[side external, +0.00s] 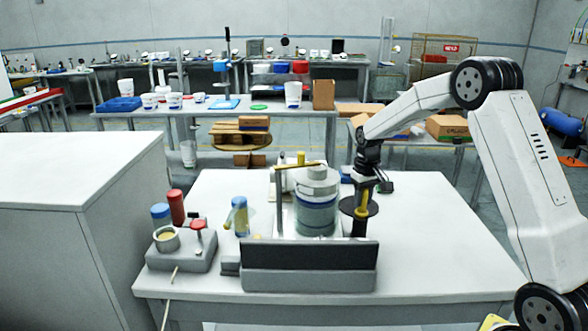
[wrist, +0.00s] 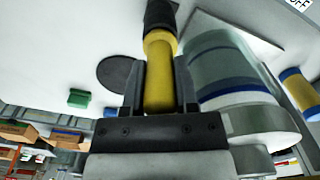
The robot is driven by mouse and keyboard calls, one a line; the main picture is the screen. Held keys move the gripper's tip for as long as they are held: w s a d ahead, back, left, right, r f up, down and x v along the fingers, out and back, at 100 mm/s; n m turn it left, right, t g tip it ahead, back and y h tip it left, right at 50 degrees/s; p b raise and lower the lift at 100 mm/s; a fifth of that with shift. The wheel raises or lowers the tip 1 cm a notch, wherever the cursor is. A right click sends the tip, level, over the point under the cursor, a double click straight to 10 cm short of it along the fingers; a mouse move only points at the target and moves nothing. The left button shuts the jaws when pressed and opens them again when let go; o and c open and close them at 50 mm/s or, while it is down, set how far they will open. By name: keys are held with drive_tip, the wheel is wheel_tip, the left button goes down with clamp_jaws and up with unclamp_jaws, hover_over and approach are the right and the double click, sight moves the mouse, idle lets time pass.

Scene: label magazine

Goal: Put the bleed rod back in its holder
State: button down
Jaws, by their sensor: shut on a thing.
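A yellow rod with a black end, which I take for the bleed rod (side external: 361,203), is in my gripper (side external: 366,184) right of the large canister in the side view. It hangs about upright, black end down, over the white table. In the wrist view the yellow part of the rod (wrist: 159,80) sits between the two dark fingers of my gripper (wrist: 160,88), which are shut on it. Its black end points away from me. Whether its tip touches the table is unclear. I cannot tell which thing is the holder.
A grey canister (side external: 316,212) stands close left of the rod, behind a long dark-faced block (side external: 310,268). A dark disc (wrist: 118,73) and a green block (wrist: 78,98) lie beside the rod. A grey base (side external: 182,256) with cups is at left. The table's right side is clear.

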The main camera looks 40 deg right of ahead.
drive_tip(key=shift+f, duration=0.45)
drive_tip(key=shift+c, duration=1.9)
unclamp_jaws()
wheel_tip(320, 180, up, 13)
